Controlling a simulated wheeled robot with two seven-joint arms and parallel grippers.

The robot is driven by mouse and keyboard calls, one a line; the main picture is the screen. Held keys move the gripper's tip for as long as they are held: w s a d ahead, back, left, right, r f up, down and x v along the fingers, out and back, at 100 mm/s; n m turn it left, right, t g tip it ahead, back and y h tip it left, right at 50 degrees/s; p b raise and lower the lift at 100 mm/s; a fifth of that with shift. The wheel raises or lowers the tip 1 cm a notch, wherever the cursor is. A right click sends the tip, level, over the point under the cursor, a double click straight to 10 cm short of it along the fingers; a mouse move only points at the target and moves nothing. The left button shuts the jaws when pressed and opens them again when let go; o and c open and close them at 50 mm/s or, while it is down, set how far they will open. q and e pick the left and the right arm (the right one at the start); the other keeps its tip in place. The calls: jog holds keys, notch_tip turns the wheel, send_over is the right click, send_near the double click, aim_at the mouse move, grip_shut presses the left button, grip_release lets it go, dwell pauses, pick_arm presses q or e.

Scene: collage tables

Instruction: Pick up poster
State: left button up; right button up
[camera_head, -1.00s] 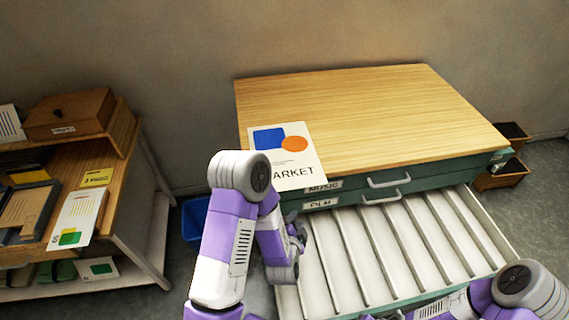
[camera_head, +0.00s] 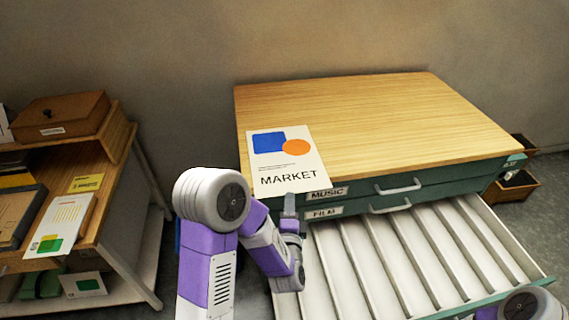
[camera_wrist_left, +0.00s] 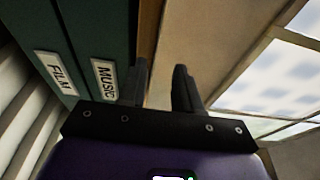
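The white poster (camera_head: 287,160) with a blue square, an orange circle and the word MARKET lies flat on the wooden top of the cabinet (camera_head: 370,115), at its front left corner. Its lower edge reaches the cabinet's front edge. My left gripper (camera_head: 289,200) is just in front of and below that edge, close to the MUSIC label. In the left wrist view the two fingers (camera_wrist_left: 162,82) stand apart with a gap between them. I cannot tell there whether the poster's edge lies in that gap. My right gripper is out of view; only part of that arm shows at the lower right.
The lower drawer (camera_head: 400,255) labelled FILM is pulled out, with white dividers, right beside my left gripper. A shelf unit (camera_head: 120,215) with a wooden box (camera_head: 60,115) and papers stands at the left. The rest of the cabinet top is clear.

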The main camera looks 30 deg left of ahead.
pick_arm(q)
jog(key=x, duration=0.2)
jog(key=b+x, duration=0.1)
jog(key=x, duration=0.2)
jog(key=shift+w+a+f, duration=0.1)
jog(key=shift+a+f, duration=0.05)
jog(key=shift+f, duration=0.1)
grip_shut()
